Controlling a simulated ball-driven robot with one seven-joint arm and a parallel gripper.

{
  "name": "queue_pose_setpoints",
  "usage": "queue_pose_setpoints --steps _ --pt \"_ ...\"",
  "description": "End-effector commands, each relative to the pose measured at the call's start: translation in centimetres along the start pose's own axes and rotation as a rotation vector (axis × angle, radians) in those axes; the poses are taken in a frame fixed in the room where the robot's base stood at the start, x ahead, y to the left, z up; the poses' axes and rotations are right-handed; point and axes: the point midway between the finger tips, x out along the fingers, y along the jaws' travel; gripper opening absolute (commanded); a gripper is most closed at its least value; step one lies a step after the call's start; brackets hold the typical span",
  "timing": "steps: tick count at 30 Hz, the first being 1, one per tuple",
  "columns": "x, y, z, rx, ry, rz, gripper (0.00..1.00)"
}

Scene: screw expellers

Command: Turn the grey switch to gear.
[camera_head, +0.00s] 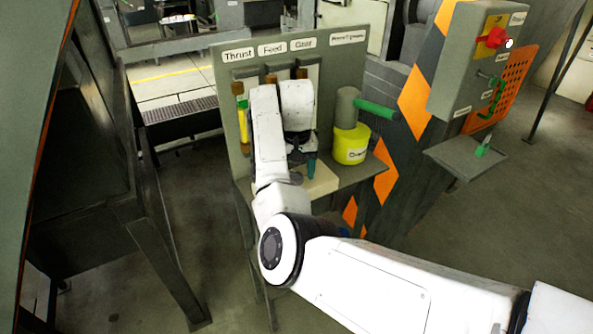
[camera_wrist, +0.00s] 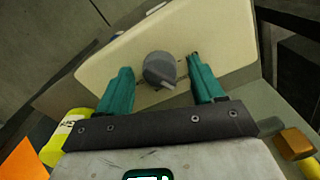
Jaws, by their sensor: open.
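The grey switch (camera_wrist: 160,69) is a round knob with a small pointer tab, on a cream plate (camera_wrist: 215,38) in the wrist view. The tab points to the lower right of that picture. My gripper (camera_wrist: 157,80) has two teal fingers, spread wide, one on each side of the knob with gaps between. No gear label shows by the knob in the wrist view. In the head view the cream plate (camera_head: 321,182) lies on the grey stand's shelf, and my gripper (camera_head: 311,170) points down over it. My arm hides the knob there.
A grey panel (camera_head: 232,88) labelled Thrust, Feed and Gear stands behind my arm. A yellow container (camera_head: 350,146) and a grey cylinder with a green handle (camera_head: 374,108) stand to the right. A control box with a red knob (camera_head: 492,38) is farther right.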

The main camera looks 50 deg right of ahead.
Motion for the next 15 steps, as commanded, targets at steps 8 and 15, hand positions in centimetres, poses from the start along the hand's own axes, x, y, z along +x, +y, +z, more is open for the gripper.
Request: queue_pose_setpoints --steps 8,15 --pt "0.14 0.00 0.01 0.000 0.000 0.000 0.66" --pt "0.13 0.01 0.01 0.000 -0.001 0.000 0.43"
